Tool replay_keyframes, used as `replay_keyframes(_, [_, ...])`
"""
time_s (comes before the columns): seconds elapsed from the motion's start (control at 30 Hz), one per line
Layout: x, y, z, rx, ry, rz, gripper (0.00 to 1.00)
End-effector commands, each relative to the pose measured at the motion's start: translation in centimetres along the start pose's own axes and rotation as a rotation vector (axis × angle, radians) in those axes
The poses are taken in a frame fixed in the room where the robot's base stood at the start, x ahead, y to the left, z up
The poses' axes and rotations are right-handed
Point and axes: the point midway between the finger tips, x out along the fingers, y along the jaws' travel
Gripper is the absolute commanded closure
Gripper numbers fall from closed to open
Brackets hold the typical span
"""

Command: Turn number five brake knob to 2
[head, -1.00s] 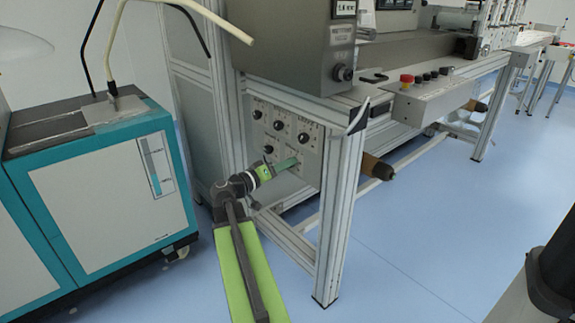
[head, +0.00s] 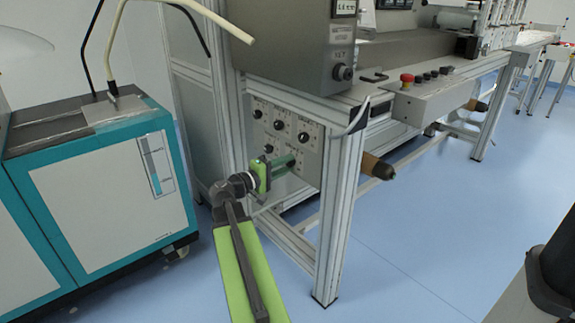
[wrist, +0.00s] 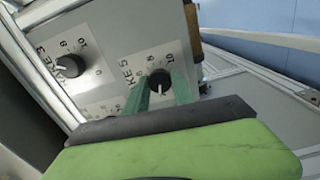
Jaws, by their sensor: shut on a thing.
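The number five brake knob (wrist: 160,80) is a round black knob with a white pointer line, on a light panel beside lettering ending in "KE 5". Its pointer appears to point downward in the wrist view; the numbers 8 and 10 show above it, and the lower scale is hidden. My gripper (wrist: 163,88) has its two green fingers on either side of this knob, shut on it. In the head view my gripper (head: 288,161) reaches the lower right part of the knob panel (head: 312,150), and its fingers mostly cover the knob.
The brake 3 knob (wrist: 68,66) is left of the held knob in the wrist view. Several other black knobs share the panel. A metal frame leg (head: 340,220) stands right of my arm. A teal and white cabinet (head: 105,205) stands left. Blue floor (head: 430,230) is clear at right.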

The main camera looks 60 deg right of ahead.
Motion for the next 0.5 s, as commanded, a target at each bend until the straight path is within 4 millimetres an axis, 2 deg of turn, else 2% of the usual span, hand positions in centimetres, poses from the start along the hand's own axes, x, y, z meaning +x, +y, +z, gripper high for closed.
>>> replay_keyframes(0.2, [-0.14,-0.09,-0.01,-0.106,0.001,-0.002,1.00])
replay_keyframes(0.5, [-0.13,-0.13,-0.01,-0.169,0.001,-0.003,1.00])
